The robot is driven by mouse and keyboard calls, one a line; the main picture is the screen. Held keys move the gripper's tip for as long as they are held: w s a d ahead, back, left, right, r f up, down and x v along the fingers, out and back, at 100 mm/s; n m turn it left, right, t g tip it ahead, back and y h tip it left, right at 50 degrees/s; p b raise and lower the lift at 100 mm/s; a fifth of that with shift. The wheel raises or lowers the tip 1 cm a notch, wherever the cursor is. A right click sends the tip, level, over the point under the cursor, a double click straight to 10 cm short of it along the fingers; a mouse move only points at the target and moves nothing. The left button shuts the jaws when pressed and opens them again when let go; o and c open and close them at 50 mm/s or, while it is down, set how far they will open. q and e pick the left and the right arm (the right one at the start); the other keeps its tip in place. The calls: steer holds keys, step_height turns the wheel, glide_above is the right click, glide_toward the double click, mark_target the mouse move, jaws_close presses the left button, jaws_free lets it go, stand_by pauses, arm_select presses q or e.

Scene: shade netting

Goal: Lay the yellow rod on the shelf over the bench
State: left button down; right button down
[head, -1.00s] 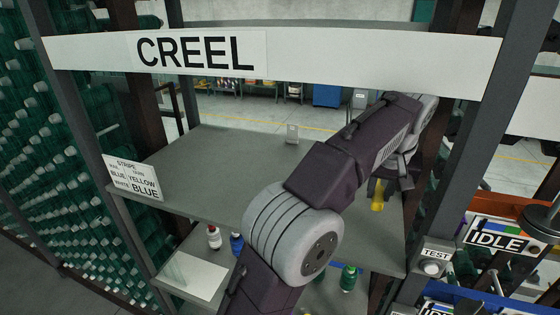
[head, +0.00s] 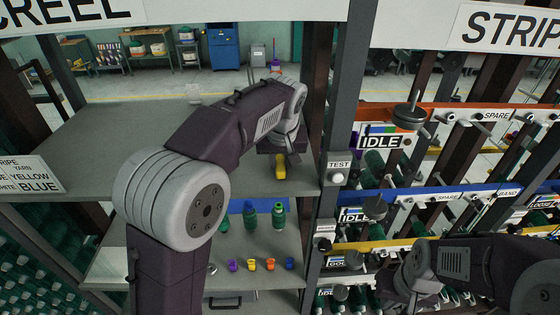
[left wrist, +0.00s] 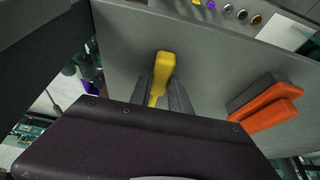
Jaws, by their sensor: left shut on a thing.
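The yellow rod (head: 280,167) hangs from my left gripper (head: 281,150) near the right end of the grey shelf (head: 90,135). In the left wrist view the rod (left wrist: 162,72) shows a thick yellow end and a thinner part between the shut fingers (left wrist: 160,95). The grey shelf surface (left wrist: 215,65) lies behind it; I cannot tell whether the rod touches it. The bench (head: 255,278) is below the shelf. My right gripper (head: 408,290) is at the lower right, before the rack; its fingers are not clear.
An orange and dark block (left wrist: 265,105) is by the shelf surface in the wrist view. Green bottles (head: 250,215) and small coloured cups (head: 252,265) stand below. A post with a TEST button (head: 338,178) stands right of the shelf. The shelf's left part looks clear.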

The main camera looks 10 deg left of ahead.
arm_select(q)
steer(key=shift+w+f, duration=0.15)
steer(key=shift+w, duration=0.2)
steer(key=c, duration=1.6)
jaws_free()
steer(key=shift+w+f, duration=0.15)
steer(key=shift+w, duration=0.05)
steer(key=o, duration=0.4)
steer(key=shift+s+r, duration=0.2)
steer(key=shift+s, duration=0.1)
steer(key=shift+d+r, duration=0.1)
steer(key=shift+r, duration=0.35)
steer(key=v, duration=1.1)
arm_select(e)
steer(key=shift+w+r, duration=0.25)
steer(key=shift+w, duration=0.05)
